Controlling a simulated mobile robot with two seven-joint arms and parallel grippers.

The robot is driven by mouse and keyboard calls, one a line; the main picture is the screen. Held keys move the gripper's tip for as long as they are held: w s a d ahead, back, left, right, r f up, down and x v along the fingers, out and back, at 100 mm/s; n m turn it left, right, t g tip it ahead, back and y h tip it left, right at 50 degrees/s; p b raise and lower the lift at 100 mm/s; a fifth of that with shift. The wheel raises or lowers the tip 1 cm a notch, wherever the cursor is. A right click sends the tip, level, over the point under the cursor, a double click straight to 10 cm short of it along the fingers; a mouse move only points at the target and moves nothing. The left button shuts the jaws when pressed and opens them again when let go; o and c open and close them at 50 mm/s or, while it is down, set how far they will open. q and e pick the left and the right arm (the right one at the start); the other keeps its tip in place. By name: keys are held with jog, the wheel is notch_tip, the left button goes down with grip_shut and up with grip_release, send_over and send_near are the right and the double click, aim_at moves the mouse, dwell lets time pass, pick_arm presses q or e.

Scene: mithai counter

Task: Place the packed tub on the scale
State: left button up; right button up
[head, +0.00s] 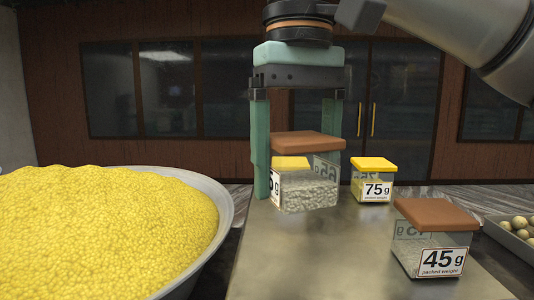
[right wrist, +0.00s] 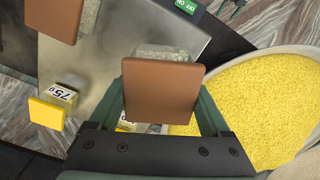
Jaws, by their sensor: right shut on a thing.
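My right gripper (head: 299,185) points down with its green fingers on either side of a clear tub (head: 308,192). The tub has a brown lid and pale grains; its partly hidden weight label ends in 5 g. It is upright and appears held above the steel surface (head: 290,265). In the right wrist view its brown lid (right wrist: 160,90) lies between the fingers. A green ON/OFF panel (right wrist: 187,5) shows at the steel surface's edge there; I cannot tell whether this surface is the scale. My left gripper is not in view.
A yellow-lidded 75 g tub (head: 373,182) stands behind to the right. A brown-lidded 45 g tub (head: 432,245) stands at front right. Another yellow lid (head: 290,163) shows behind the held tub. A large bowl of yellow grains (head: 226,205) is at left, a tray of balls (head: 510,240) at right.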

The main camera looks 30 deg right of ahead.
aim_at(293, 261)
jog(key=shift+w, duration=0.15)
jog(key=shift+f, duration=3.4)
jog(key=shift+f+b, duration=0.35)
jog(key=shift+f, duration=0.2)
jog(key=o, duration=1.3)
jog(key=shift+r+p, duration=0.35)
jog(key=shift+r, duration=3.4)
